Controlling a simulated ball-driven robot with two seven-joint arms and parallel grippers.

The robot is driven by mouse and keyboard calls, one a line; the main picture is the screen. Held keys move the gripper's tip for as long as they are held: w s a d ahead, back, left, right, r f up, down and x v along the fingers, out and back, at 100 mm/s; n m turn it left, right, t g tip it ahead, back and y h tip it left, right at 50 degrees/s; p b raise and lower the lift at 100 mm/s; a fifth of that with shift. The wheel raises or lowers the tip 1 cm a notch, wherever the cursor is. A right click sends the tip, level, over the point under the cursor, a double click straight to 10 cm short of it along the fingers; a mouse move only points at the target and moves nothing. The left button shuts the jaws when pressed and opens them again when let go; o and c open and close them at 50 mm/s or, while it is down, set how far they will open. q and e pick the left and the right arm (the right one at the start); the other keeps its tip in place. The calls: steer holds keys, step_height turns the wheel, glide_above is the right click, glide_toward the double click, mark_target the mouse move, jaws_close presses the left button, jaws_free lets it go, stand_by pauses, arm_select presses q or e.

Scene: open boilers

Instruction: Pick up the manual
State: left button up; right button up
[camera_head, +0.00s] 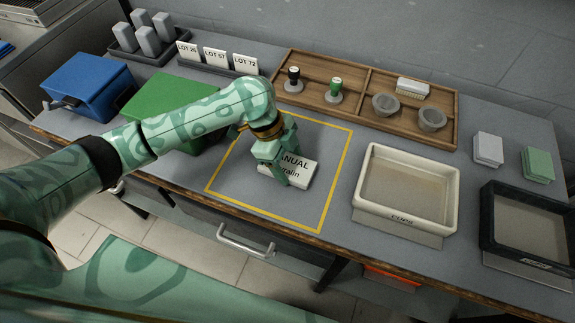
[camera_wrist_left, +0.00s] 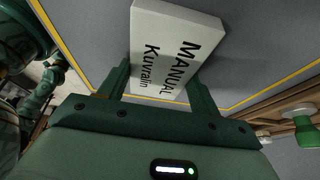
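The manual (camera_head: 302,172) is a thick white block with black lettering reading "MANUAL" and "Kuvralin". It lies inside the yellow outlined square on the grey worktop. My left gripper (camera_head: 279,169) is down over its left part and hides some of it in the head view. In the left wrist view the manual (camera_wrist_left: 172,45) lies beyond and between the two wide-spread fingers of my left gripper (camera_wrist_left: 160,92), one on each side. I cannot tell whether the fingers touch it. My right gripper is not in view.
A cream tray (camera_head: 367,200) stands right of the square, with a dark tray (camera_head: 487,222) further right. A wooden organiser (camera_head: 350,113) with stamps, cups and a brush is behind. Blue (camera_head: 88,82) and green (camera_head: 150,92) boxes stand left, beside my arm.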

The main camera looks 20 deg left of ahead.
arm_select(q)
steer(key=shift+c, duration=1.3)
